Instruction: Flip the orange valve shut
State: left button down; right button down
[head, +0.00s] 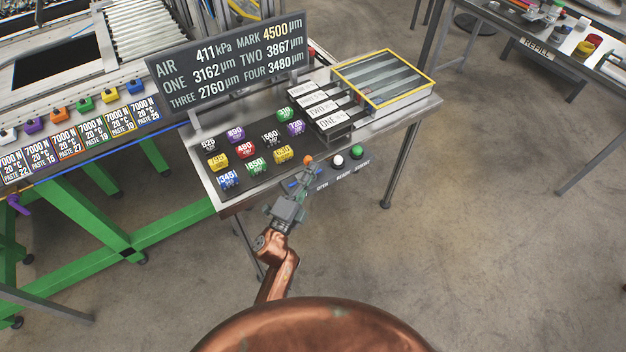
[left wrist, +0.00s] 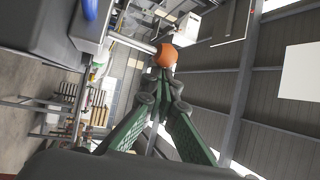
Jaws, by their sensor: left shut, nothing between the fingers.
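The orange valve knob (head: 308,159) shows as a small ball at the front edge of the bench, left of a white and a green button. In the left wrist view the orange knob (left wrist: 167,56) sits on the end of a pale metal rod (left wrist: 133,42). My left gripper (head: 303,176) is at the bench's front edge, just on the near side of the knob. Its green fingers (left wrist: 163,76) are shut and empty, with the tips right by the knob; I cannot tell whether they touch it. The valve's base is partly hidden. My right gripper is not in view.
The white button (head: 339,160) and green button (head: 357,152) are close on the right. Several numbered coloured blocks (head: 245,150) lie on the bench behind. A dark display board (head: 235,65) stands at the back. The floor to the right is clear.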

pick_arm(q)
jog(key=shift+a, duration=0.2)
jog(key=shift+a+p, duration=0.25)
jog(key=shift+p, duration=0.05)
jog(key=shift+s+a, duration=0.35)
jog(key=shift+a, duration=0.25)
jog(key=shift+w+f, duration=0.1)
jog(key=shift+s+f, duration=0.1)
jog(key=shift+s, duration=0.25)
jog(key=v, duration=1.1)
jog(key=shift+s+a, duration=0.15)
jog(key=shift+a, duration=0.05)
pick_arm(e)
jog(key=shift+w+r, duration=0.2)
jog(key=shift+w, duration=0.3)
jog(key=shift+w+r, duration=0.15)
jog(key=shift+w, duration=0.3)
